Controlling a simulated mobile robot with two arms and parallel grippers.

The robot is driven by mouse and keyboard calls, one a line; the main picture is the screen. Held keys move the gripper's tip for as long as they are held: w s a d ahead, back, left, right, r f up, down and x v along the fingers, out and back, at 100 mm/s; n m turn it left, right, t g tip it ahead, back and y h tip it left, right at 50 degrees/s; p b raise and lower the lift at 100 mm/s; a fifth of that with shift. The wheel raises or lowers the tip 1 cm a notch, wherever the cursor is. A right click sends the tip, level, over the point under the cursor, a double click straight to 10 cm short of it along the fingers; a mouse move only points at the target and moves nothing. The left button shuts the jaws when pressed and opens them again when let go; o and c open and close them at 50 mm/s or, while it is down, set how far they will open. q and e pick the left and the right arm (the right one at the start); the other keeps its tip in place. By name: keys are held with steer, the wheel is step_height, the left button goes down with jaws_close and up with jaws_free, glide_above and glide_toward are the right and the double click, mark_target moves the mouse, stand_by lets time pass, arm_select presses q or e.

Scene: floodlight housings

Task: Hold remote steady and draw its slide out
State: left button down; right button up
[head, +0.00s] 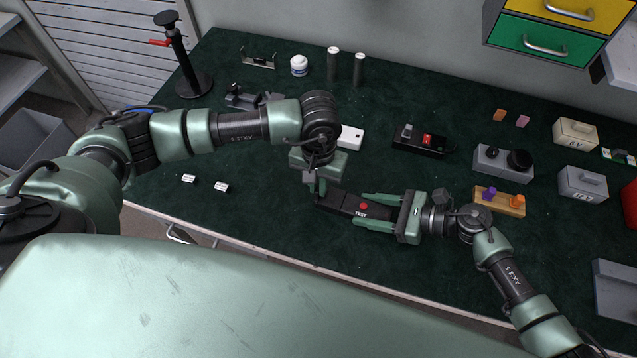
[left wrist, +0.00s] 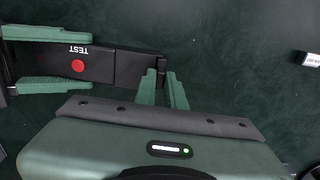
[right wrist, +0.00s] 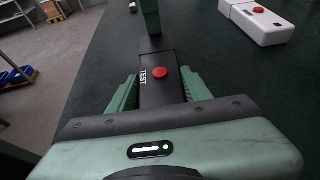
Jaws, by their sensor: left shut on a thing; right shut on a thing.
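The black remote (head: 379,211) has a red button and a TEST label. It lies lengthwise between the fingers of my right gripper (head: 362,210), which is shut on its sides. The right wrist view shows the remote (right wrist: 160,92) between the two green fingers. Its slide (head: 333,200) is the plain black section at the left end. In the left wrist view a seam separates the slide (left wrist: 134,69) from the labelled body. My left gripper (left wrist: 165,74) is shut on the slide's outer end, fingers pointing down; the head view partly hides this contact behind the left wrist.
A white box with a red button (right wrist: 258,20) lies behind the left gripper. A black box with a red switch (head: 424,141) is farther back. A wooden block with purple and orange pieces (head: 511,206) stands close behind the right wrist. Two small white labelled pieces (head: 221,187) lie left.

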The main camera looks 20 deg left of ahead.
arm_select(q)
steer(key=a, duration=0.5)
steer(key=c, duration=1.5)
jaws_free()
steer(key=shift+d, duration=0.1)
steer(key=shift+r, duration=0.15)
step_height(320, 180, up, 12)
steer(key=shift+f, duration=0.1)
arm_select(e)
steer(key=o, duration=1.5)
